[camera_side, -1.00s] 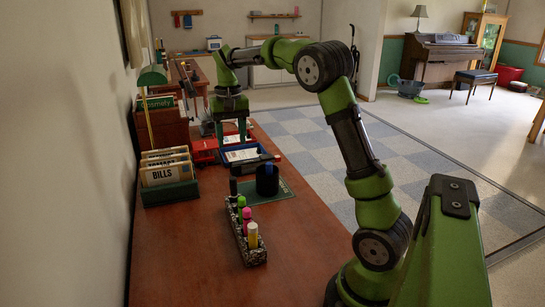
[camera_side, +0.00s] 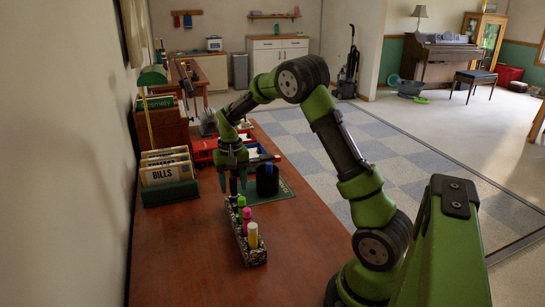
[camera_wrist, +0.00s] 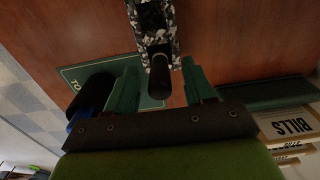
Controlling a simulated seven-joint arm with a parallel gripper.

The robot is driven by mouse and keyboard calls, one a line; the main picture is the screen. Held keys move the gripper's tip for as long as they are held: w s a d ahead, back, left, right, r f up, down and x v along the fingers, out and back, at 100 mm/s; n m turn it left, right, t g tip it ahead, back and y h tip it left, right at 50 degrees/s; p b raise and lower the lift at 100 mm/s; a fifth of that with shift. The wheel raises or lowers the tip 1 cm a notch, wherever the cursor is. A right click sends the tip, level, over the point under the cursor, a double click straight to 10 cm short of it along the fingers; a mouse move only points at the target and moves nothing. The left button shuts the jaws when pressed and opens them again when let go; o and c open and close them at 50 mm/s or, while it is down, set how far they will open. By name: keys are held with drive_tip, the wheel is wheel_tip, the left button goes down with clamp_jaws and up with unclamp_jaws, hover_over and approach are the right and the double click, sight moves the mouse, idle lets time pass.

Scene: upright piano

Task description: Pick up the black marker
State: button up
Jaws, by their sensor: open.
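The black marker (camera_wrist: 159,78) stands at the far end of a speckled black-and-white holder (camera_side: 241,242). The holder also shows at the top of the wrist view (camera_wrist: 152,22). My green gripper (camera_side: 233,187) is open and points down over the holder's far end. In the wrist view the marker appears between the two spread fingers (camera_wrist: 160,88), with a gap on either side. In the side view the fingers partly hide the marker (camera_side: 233,186).
A dark cup (camera_side: 267,180) stands on a green mat (camera_side: 279,196) right of the gripper. A file holder labelled BILLS (camera_side: 170,192) is on the left by the wall. Red and blue items lie behind. The front desktop (camera_side: 185,265) is clear.

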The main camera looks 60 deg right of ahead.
drive_tip(key=shift+f, duration=0.3)
clamp_jaws()
drive_tip(key=shift+r, duration=0.1)
